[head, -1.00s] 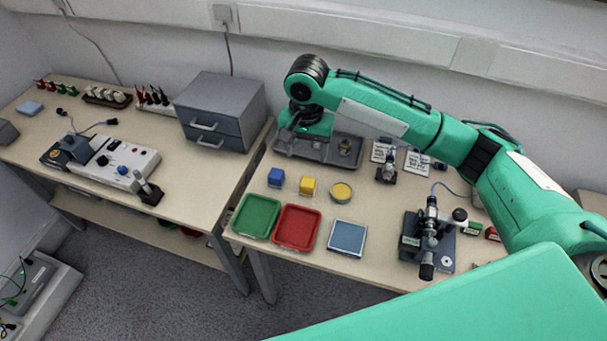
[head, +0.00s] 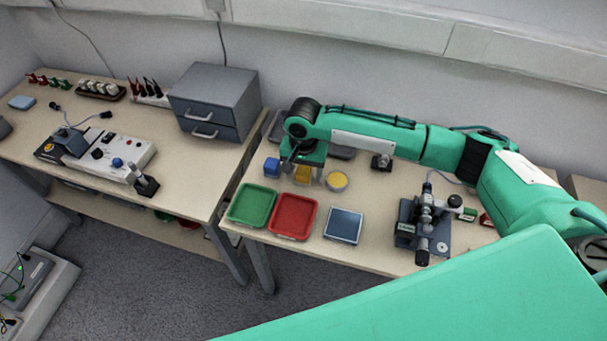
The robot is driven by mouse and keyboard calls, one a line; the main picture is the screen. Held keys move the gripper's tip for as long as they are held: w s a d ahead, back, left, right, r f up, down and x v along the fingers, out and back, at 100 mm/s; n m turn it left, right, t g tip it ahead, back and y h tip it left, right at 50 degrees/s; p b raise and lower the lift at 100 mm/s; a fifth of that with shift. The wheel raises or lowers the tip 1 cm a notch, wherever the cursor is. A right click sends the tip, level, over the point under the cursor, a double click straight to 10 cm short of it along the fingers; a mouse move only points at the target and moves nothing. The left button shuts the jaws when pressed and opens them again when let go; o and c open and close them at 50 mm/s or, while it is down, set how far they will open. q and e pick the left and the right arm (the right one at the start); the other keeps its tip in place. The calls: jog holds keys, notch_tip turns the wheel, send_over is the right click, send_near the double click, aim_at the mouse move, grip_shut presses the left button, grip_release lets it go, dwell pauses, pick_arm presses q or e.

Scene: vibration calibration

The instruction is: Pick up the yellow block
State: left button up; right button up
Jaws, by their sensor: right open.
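The gripper is open. My left gripper is not in view.
A green tray (head: 251,206), a red tray (head: 293,216) and a blue-grey pad (head: 343,225) lie along the front. A microscope-like device (head: 424,228) stands to the right. A grey drawer cabinet (head: 215,102) stands on the left table. A grey tray (head: 275,126) is partly behind my arm.

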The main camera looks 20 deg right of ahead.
aim_at(303, 170)
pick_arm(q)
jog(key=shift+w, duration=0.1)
pick_arm(e)
jog(key=c, duration=1.1)
